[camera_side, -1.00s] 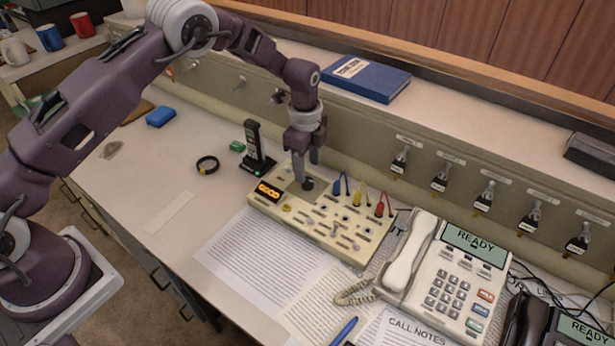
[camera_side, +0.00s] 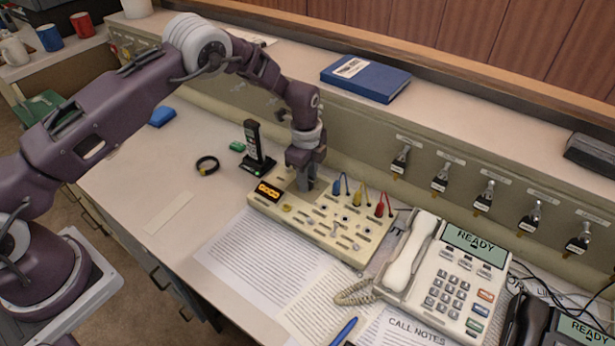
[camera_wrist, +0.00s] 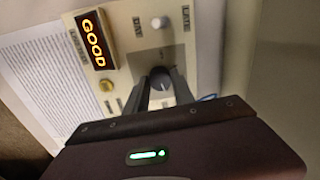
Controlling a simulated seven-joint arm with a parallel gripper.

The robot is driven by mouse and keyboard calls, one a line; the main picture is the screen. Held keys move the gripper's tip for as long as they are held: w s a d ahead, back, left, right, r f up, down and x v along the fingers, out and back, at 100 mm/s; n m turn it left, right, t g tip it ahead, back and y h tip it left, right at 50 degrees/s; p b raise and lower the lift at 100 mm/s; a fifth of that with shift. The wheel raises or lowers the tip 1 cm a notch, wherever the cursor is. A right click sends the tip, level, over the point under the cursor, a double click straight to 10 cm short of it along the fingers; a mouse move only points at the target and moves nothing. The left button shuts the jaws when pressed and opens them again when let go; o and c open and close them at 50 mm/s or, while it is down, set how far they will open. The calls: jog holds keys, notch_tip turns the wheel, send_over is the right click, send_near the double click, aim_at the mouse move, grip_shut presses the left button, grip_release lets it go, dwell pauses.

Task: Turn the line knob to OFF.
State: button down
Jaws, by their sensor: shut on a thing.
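The cream console box (camera_side: 322,240) sits on the desk, with an amber lit display (camera_side: 268,191) at its left end. My gripper (camera_side: 305,185) points down onto the box's upper left part. The fingers hide the knob in the side view. The wrist view shows the display (camera_wrist: 94,38) reading GOOD. DAY and LATE labels stand near a white knob (camera_wrist: 158,22). I cannot read an OFF mark.
A black handset in a stand (camera_side: 254,145) is close left of my gripper. Blue, yellow and red plugs (camera_side: 358,196) stand on the box to the right. A desk phone (camera_side: 447,275) is at right, printed sheets (camera_side: 255,248) in front. The desk at left is mostly clear.

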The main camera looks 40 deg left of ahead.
jog(key=n, duration=0.4)
jog(key=shift+w, duration=0.1)
jog(key=n, duration=0.3)
jog(key=shift+n, duration=0.4)
jog(key=n, duration=0.3)
jog(key=shift+n+y, duration=0.3)
jog(key=n, duration=0.4)
jog(key=shift+g, duration=0.3)
jog(key=n, duration=0.7)
jog(key=shift+n, duration=0.4)
jog(key=n, duration=0.6)
jog(key=shift+w+g, duration=0.1)
jog(key=shift+g, duration=0.2)
jog(key=shift+n, duration=0.5)
